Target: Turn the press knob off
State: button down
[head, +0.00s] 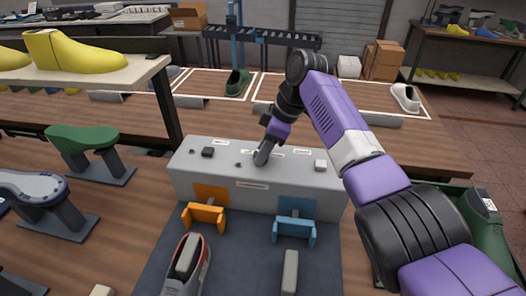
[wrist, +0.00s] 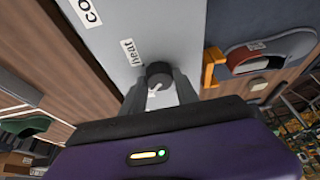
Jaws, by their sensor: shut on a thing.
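The press is a long grey box (head: 215,178) on the table, with small dark controls and white labels on its top. It also fills the middle of the wrist view (wrist: 165,25). A dark round knob (wrist: 158,72) with a pale mark stands beside a label reading "heat". My gripper (head: 262,157) reaches down to the top of the press; it also shows in the wrist view (wrist: 160,88). Its fingers are shut on the knob, one on each side. In the head view the gripper hides this knob.
Orange (head: 204,216) and blue (head: 294,231) clamps stand in front, with a shoe (head: 186,268) below. A green last (head: 84,140) and a raised shelf (head: 100,78) are at left.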

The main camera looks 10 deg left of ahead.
jog(key=c, duration=0.9)
grip_release()
jog(key=shift+r, duration=0.1)
jog(key=b+v, duration=0.1)
jog(key=v, duration=0.6)
jog(key=shift+d+r, duration=0.2)
jog(key=shift+r, duration=0.05)
